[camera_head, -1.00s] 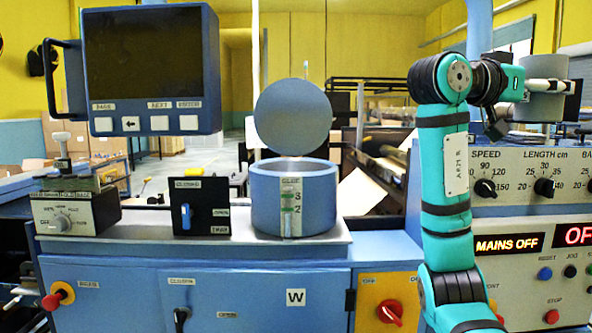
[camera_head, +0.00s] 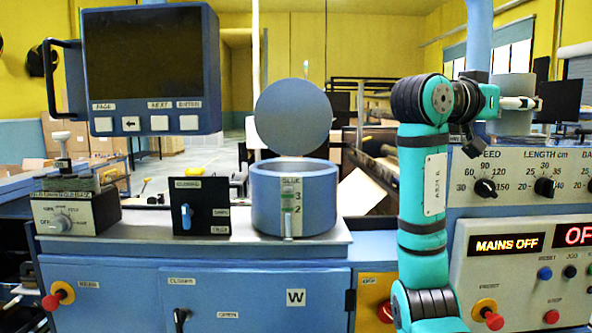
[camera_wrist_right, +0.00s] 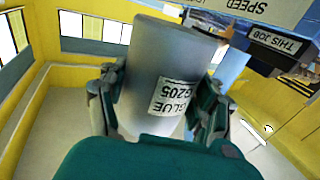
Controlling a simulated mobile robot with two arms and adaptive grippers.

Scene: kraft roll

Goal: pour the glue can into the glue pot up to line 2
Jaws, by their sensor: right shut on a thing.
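The glue pot (camera_head: 268,207) is a round blue pot on the machine's left top, with a gauge strip (camera_head: 289,212) marked 3 and 2 on its front. Its round lid (camera_head: 293,118) stands raised behind the opening. I cannot tell the glue level. The grey glue can (camera_wrist_right: 165,65), labelled GLUE G205, is between the fingers of my right gripper (camera_wrist_right: 154,106), which is shut on it. In the head view the can (camera_head: 510,122) is high at the right, apart from the pot and partly hidden by my gripper. My left gripper is out of view.
A screen (camera_head: 146,62) hangs above left of the pot. A black switch box (camera_head: 202,206) stands left of the pot. The control panel (camera_head: 525,215) with knobs and a MAINS OFF display is below the can. The air between can and pot is crossed by my right arm.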

